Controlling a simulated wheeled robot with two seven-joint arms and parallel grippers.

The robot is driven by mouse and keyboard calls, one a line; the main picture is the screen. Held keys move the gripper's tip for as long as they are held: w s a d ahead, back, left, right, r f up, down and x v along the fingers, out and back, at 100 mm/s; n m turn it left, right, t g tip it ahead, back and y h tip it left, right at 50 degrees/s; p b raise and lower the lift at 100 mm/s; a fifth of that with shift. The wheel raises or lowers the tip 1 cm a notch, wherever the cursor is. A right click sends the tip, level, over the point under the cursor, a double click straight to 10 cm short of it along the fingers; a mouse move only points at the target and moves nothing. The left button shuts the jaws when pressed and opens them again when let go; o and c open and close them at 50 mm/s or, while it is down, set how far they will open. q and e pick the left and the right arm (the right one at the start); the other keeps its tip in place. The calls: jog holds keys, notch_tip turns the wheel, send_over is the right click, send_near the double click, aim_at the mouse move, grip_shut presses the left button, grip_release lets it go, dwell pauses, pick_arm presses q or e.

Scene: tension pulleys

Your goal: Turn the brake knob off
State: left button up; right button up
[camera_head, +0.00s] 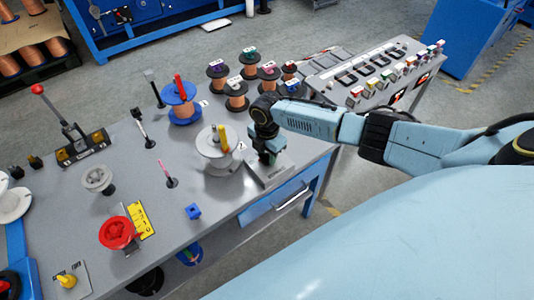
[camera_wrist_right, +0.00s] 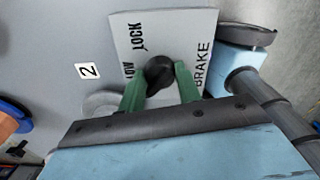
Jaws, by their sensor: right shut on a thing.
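The black brake knob (camera_wrist_right: 159,71) stands on a pale plate (camera_wrist_right: 120,30) lettered LOCK, LOW and BRAKE in the right wrist view. My right gripper (camera_wrist_right: 160,84) has one green finger on each side of the knob and is shut on it. The knob's pointer direction cannot be made out. In the head view my right gripper (camera_head: 268,157) reaches down over the brake plate (camera_head: 273,178) near the bench's right edge and hides the knob. My left gripper is in neither view.
A pale spool with a yellow handle (camera_head: 217,150) stands just left of the right gripper. A blue spool (camera_head: 182,112) and several dark-rimmed copper spools (camera_head: 237,103) stand behind.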

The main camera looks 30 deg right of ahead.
aim_at(266, 155)
jog(key=shift+a+n, duration=0.15)
jog(key=shift+n, duration=0.95)
jog(key=o, duration=1)
jog(key=shift+c, duration=0.2)
jog(key=shift+r, duration=0.25)
notch_tip(266, 155, up, 13)
jog(key=p, duration=0.1)
